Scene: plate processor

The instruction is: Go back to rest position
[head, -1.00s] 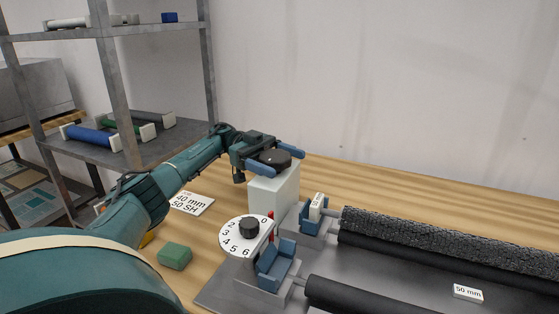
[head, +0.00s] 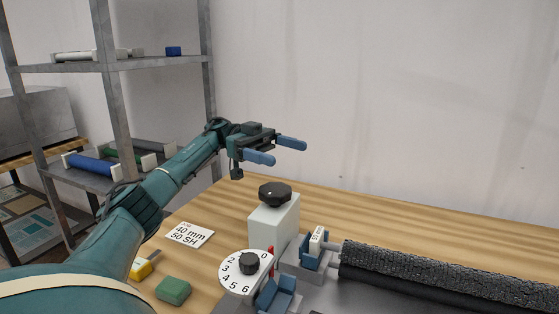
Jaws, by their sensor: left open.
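My left gripper (head: 276,151) is in the head view, up and left of centre, with its two blue fingers apart and nothing between them. It hangs in the air above and behind the black knob (head: 275,194) on the white box (head: 272,222), clear of it. A round white dial (head: 232,281) with numbers and a black centre knob sits in front of the box. My right gripper is not in view.
The plate processor's dark textured roller (head: 440,271) runs to the right. A label card (head: 190,234), a green block (head: 173,291) and a yellow item (head: 143,268) lie on the wooden table (head: 400,212). A metal shelf (head: 115,63) with rollers stands at left.

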